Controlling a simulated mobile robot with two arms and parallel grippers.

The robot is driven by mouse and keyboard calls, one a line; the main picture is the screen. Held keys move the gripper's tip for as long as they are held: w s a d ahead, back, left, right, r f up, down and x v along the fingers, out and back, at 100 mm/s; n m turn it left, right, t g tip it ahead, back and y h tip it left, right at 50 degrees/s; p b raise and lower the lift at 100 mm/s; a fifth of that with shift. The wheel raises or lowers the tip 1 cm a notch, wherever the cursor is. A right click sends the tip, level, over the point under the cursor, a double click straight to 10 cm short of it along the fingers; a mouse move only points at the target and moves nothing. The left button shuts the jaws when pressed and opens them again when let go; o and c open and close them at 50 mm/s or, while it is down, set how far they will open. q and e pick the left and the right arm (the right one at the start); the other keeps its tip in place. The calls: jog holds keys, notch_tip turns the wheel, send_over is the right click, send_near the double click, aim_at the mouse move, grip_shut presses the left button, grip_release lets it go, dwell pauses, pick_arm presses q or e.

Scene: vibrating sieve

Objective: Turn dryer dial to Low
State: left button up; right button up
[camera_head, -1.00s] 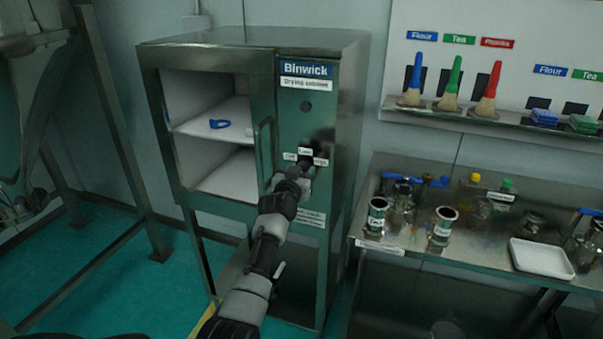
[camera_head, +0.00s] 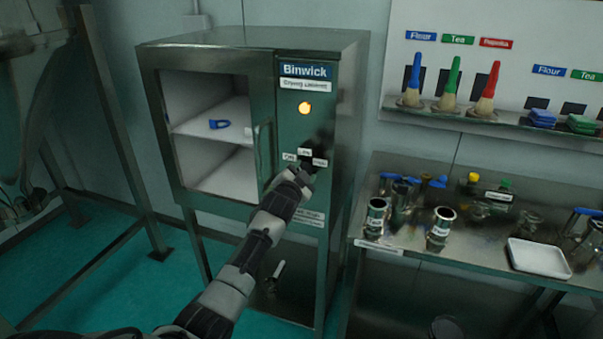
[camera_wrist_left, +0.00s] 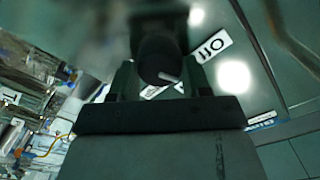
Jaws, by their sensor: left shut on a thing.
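The drying cabinet (camera_head: 346,120), labelled Binwick, stands in the middle of the head view. Its round lamp (camera_head: 305,108) glows orange. My left gripper (camera_head: 308,167) is at the cabinet's control panel, below the lamp, among small white labels. In the left wrist view the dark round dial (camera_wrist_left: 158,58) sits between the fingers of my left gripper (camera_wrist_left: 160,75), which is shut on it. A pale pointer mark shows on the dial, and a label reading Off (camera_wrist_left: 210,45) is beside it. In the head view my gripper mostly hides the dial. My right gripper is not in view.
A steel table (camera_head: 450,185) at right holds jars, bottles and a white tray (camera_head: 538,258). A metal frame stands at left.

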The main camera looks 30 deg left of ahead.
pick_arm(q)
jog(key=shift+m, duration=1.7)
jog(key=o, duration=0.9)
jog(key=shift+d, duration=0.1)
jog(key=b+v, duration=0.1)
jog(key=v, duration=0.9)
jog(key=shift+s, duration=0.35)
jog(key=shift+d, duration=0.1)
